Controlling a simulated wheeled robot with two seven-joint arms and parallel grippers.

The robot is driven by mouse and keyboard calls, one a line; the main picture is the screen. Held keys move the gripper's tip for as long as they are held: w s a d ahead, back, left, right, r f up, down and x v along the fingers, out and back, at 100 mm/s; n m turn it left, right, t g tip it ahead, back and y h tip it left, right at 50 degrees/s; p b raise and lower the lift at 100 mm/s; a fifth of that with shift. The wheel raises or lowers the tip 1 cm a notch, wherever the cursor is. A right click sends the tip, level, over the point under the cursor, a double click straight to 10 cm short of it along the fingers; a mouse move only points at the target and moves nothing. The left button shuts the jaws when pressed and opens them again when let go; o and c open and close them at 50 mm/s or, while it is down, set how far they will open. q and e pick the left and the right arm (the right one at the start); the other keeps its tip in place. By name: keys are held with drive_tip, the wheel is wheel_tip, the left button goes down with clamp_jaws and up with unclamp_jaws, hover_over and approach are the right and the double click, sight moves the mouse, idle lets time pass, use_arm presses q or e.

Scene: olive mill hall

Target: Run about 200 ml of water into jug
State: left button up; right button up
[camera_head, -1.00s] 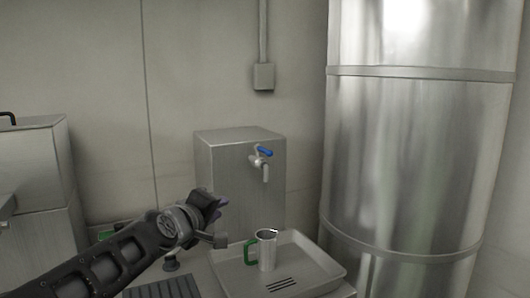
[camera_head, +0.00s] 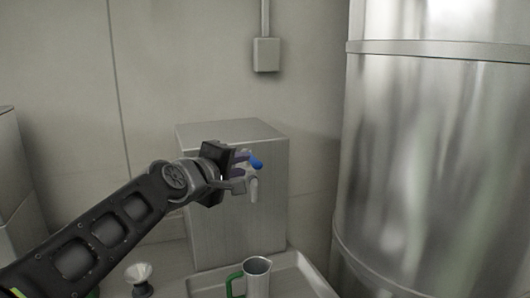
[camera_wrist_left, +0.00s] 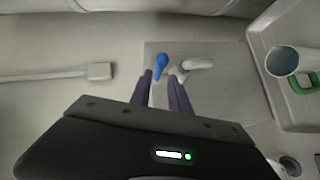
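A steel dispenser (camera_head: 230,240) has a tap with a blue lever (camera_head: 257,163) and a pale spout (camera_head: 253,190). My left gripper (camera_head: 243,172) is at the tap. In the left wrist view its two fingers (camera_wrist_left: 161,84) are apart, with the blue lever (camera_wrist_left: 161,62) at the gap between the tips and the spout (camera_wrist_left: 196,65) just right of them. Contact cannot be told. The steel jug (camera_head: 257,278) with a green handle (camera_head: 235,284) stands upright below the spout in the picture. No water stream shows. My right gripper is out of view.
The jug stands in a shallow steel tray (camera_head: 308,277). A large steel tank (camera_head: 430,160) rises close on the right. A small cone-topped item (camera_head: 139,272) stands left of the tray. A grey box (camera_head: 266,54) is on the wall.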

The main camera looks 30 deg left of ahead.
sight(252, 161)
use_arm(q)
drive_tip(key=p+x, duration=0.1)
drive_tip(key=x, duration=0.6)
drive_tip(key=shift+p, duration=0.3)
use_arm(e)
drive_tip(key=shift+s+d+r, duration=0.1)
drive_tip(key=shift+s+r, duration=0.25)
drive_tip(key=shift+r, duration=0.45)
use_arm(q)
drive_tip(key=shift+c, duration=0.4)
clamp_jaws()
idle(0.3)
